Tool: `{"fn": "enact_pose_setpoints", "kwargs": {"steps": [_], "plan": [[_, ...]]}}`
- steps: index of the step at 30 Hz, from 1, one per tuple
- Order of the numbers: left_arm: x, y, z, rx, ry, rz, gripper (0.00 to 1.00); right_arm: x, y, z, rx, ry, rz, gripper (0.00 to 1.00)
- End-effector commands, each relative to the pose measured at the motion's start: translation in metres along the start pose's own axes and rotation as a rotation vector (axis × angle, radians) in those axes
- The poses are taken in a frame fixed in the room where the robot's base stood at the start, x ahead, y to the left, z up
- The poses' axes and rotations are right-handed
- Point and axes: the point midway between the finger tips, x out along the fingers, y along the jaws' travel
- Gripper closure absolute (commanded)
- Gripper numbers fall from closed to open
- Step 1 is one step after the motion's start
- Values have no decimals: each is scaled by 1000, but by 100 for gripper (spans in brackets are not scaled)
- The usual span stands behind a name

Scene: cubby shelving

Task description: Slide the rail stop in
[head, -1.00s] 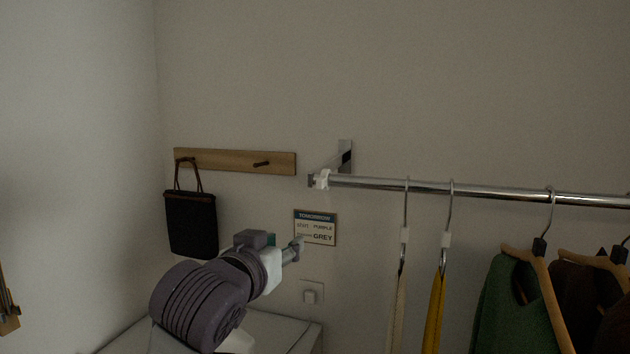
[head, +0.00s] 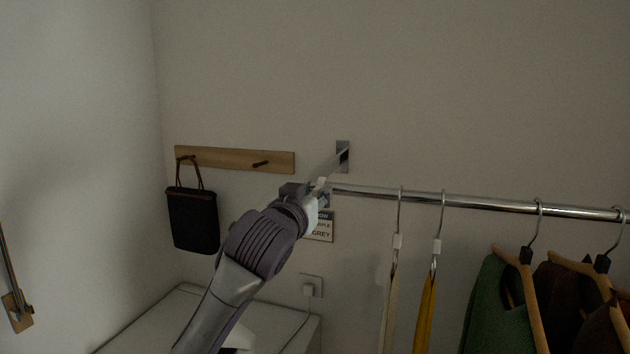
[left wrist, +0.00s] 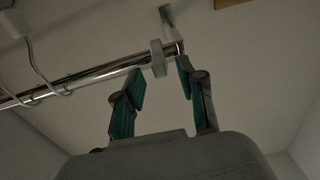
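The rail stop is a pale grey-white collar around the chrome rail (head: 455,200) near its left end. In the left wrist view the rail stop (left wrist: 158,58) shows clearly, close to the rail's end. In the head view the rail stop (head: 320,183) shows only in part above my left gripper (head: 323,193). My left gripper also shows in the left wrist view (left wrist: 161,74). Its teal-padded fingers are apart, with the stop and rail end beyond and between the tips. I cannot tell whether a finger touches the stop. My right gripper is not in view.
A wall bracket (head: 343,157) stands behind the rail end. Hangers with straps and clothes, such as a green garment (head: 497,310), hang to the right. A wooden peg board (head: 225,158) with a black bag (head: 193,222) is at left. A white surface (head: 170,318) lies below.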

Motion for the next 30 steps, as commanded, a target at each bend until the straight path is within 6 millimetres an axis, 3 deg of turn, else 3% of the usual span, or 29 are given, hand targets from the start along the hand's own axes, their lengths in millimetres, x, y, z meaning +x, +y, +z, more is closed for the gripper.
{"fn": "enact_pose_setpoints", "kwargs": {"steps": [5, 14, 21, 30], "plan": [[12, 0, 0, 2, -1, 0, 60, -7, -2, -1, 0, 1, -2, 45], [14, 0, 1, 2, 0, 0, 60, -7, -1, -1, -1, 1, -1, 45], [14, 0, 1, 1, 0, 0, 100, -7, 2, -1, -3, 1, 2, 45], [14, 0, 1, 1, -1, -1, 100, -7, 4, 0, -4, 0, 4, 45]]}}
